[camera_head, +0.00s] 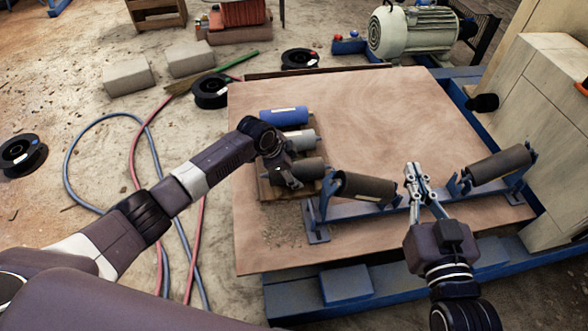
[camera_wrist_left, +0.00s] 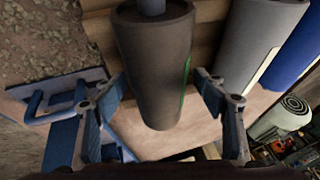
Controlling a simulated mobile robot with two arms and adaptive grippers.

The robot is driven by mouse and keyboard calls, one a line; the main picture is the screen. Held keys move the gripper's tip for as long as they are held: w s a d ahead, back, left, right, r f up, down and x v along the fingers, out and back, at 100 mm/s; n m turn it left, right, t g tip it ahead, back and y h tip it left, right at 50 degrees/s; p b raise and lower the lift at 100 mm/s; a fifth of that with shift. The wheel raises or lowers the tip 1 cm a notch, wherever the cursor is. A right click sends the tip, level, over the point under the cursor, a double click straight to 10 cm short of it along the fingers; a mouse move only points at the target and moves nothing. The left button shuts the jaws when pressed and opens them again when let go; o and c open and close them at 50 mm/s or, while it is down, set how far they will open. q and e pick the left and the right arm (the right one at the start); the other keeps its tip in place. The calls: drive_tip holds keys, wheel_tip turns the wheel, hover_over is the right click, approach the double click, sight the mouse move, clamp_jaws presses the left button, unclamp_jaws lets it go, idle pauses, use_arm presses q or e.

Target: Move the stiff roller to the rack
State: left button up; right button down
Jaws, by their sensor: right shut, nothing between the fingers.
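Three rollers lie side by side on a wooden rack (camera_head: 268,190): a blue one (camera_head: 285,116), a light grey one (camera_head: 301,139) and a dark grey one (camera_head: 310,168). I cannot tell by sight which is stiff. My left gripper (camera_head: 288,178) is over the dark roller's left end in the head view. In the left wrist view, its open fingers (camera_wrist_left: 160,100) stand either side of the dark roller (camera_wrist_left: 155,70), with a gap visible on the right. My right gripper (camera_head: 414,170) is shut and empty, above the middle of the blue roller frame (camera_head: 385,211).
The blue frame carries a dark roller (camera_head: 363,187) at left and another (camera_head: 501,164) at right. The table board (camera_head: 370,110) is clear behind them. A motor (camera_head: 412,32) stands behind the table. Hoses (camera_head: 140,125) and black spools (camera_head: 210,90) lie on the floor.

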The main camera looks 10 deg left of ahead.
use_arm(q)
drive_tip(key=shift+s+a+f, duration=0.1)
drive_tip(key=shift+s+f, duration=0.05)
drive_tip(key=shift+f, duration=0.1)
drive_tip(key=shift+r, duration=0.1)
drive_tip(key=v, duration=1.2)
use_arm(e)
drive_tip(key=shift+f, duration=0.2)
